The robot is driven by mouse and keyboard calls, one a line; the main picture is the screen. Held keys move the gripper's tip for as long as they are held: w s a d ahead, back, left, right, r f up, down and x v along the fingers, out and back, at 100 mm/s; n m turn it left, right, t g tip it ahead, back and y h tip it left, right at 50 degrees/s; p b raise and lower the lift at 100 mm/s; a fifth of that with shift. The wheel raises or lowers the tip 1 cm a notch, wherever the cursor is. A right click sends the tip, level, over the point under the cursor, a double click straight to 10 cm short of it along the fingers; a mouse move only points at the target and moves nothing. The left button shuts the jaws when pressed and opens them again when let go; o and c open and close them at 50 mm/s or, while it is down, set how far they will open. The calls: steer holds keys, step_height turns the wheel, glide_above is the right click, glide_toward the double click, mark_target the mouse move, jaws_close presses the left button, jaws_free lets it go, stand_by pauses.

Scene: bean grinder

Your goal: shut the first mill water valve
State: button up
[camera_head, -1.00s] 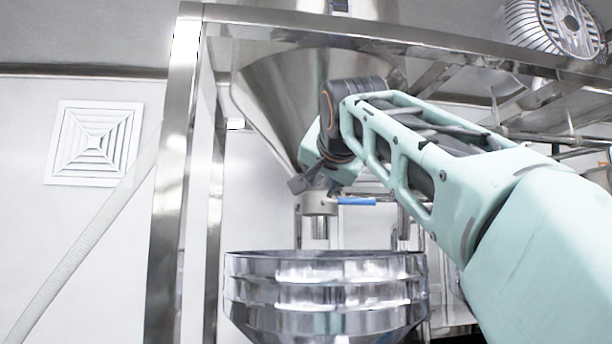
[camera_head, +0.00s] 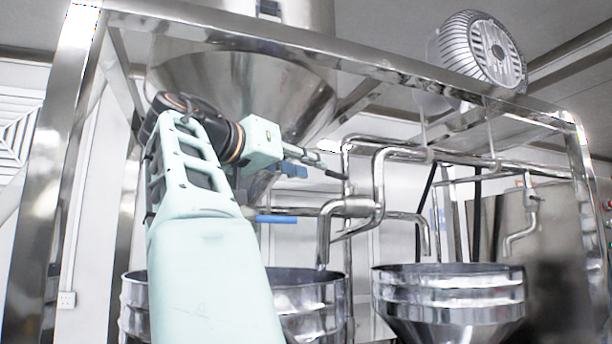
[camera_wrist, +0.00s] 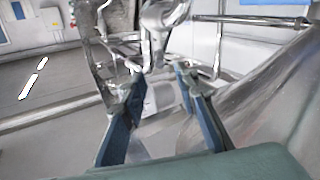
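My gripper (camera_head: 312,166) is beside the steel hopper cone, pointing right toward bent steel pipes (camera_head: 378,185). In the wrist view its two blue fingers (camera_wrist: 160,76) stand apart with nothing clearly held between them. A steel pipe bend (camera_wrist: 160,18) shows just beyond the fingertips. The first mill's steel bowl (camera_head: 305,290) stands below, partly hidden by my arm.
The hopper cone (camera_head: 250,90) is close to my wrist and fills the right of the wrist view (camera_wrist: 275,125). Steel frame bars (camera_head: 400,70) run overhead. A second steel bowl (camera_head: 450,290) stands at right, with a small pipe fitting (camera_head: 530,200) beyond it.

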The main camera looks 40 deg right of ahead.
mark_target(332, 173)
steer(key=p+x, duration=0.2)
steer(key=x, duration=0.6)
steer(key=shift+d+r+p, duration=0.1)
steer(key=shift+d+p, duration=0.3)
steer(key=shift+w+d, duration=0.2)
steer(key=shift+d, duration=0.25)
jaws_close()
